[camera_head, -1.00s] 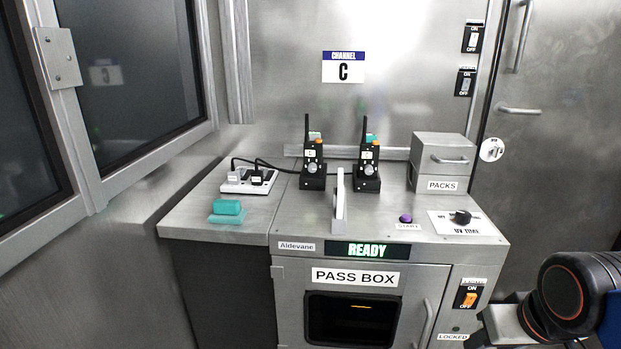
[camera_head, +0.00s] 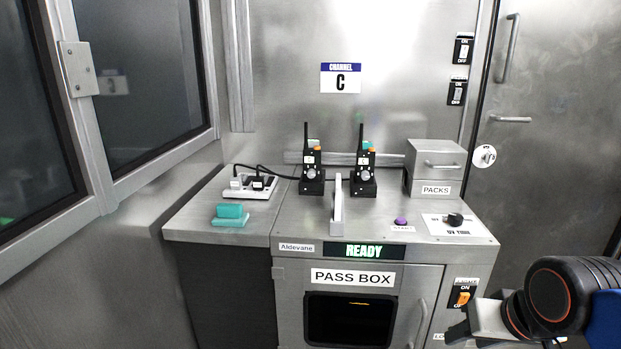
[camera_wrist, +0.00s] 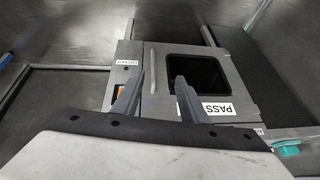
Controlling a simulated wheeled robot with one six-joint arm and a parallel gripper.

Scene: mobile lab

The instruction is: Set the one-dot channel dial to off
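Two black handheld radios stand upright on the steel counter, a left radio (camera_head: 312,172) and a right radio (camera_head: 363,174). Each has an antenna, an orange top part and a round grey dial, the left dial (camera_head: 311,174) and the right dial (camera_head: 367,175). Dot marks and dial settings are too small to read, so I cannot tell which is the one-dot dial. My gripper (camera_wrist: 160,80) is open and empty in the wrist view, in front of the pass box. My arm shows at the lower right of the head view, well apart from the radios.
An upright metal handle or plate (camera_head: 337,205) stands in front of the radios. A power strip (camera_head: 250,183) with cables lies left, a packs box (camera_head: 434,168) right. The pass box (camera_head: 420,290) carries a purple button (camera_head: 401,221) and UV time knob (camera_head: 454,219).

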